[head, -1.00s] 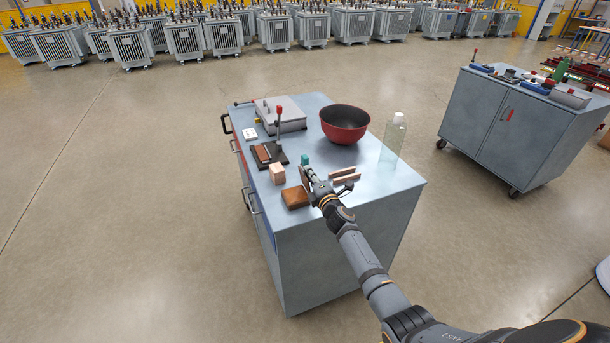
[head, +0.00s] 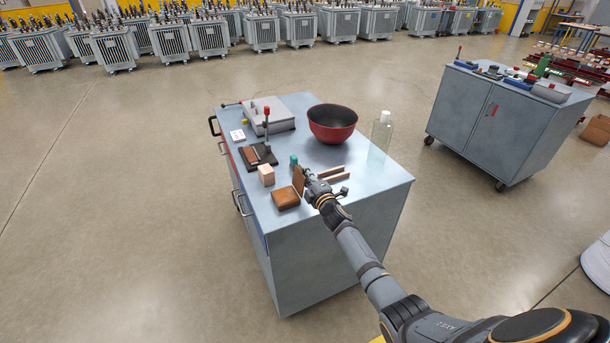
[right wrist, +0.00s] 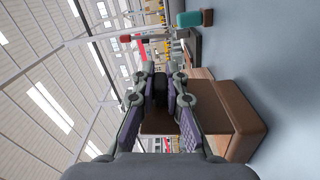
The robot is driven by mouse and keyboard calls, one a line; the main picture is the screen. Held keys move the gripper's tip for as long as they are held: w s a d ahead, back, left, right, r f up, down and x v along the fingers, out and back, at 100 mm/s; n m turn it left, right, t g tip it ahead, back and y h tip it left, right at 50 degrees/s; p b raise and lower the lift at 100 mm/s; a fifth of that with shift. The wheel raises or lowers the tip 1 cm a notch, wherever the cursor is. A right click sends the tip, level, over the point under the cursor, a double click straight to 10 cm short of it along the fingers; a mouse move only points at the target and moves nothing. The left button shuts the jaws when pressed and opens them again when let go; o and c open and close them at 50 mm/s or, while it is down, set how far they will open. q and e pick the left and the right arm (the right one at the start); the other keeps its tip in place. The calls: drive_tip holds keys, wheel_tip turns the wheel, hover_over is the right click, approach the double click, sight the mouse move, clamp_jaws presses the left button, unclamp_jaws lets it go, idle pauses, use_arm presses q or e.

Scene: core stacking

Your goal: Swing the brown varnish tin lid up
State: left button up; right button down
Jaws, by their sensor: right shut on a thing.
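The brown varnish tin (head: 286,199) sits near the front left edge of the grey cabinet top. Its lid (head: 298,180) stands up, roughly upright, on the tin's right side. My right gripper (head: 308,177) is at the lid, shut on it. In the right wrist view, the fingers (right wrist: 160,90) close in with the brown lid (right wrist: 155,122) between and behind them. The tin body (right wrist: 238,120) shows there to the right. The gripper hides part of the lid. My left gripper is out of view.
Behind are a lever device (head: 258,156), a red bowl (head: 332,123) and a clear bottle (head: 380,138). Wooden strips (head: 331,174) lie right of the gripper. The front right top is clear.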

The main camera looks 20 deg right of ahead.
drive_tip(key=c, duration=1.4)
unclamp_jaws()
drive_tip(key=shift+o, duration=0.2)
drive_tip(key=shift+s, duration=0.1)
drive_tip(key=s, duration=0.7)
drive_tip(key=shift+s+d, duration=0.15)
drive_tip(key=shift+s, duration=0.05)
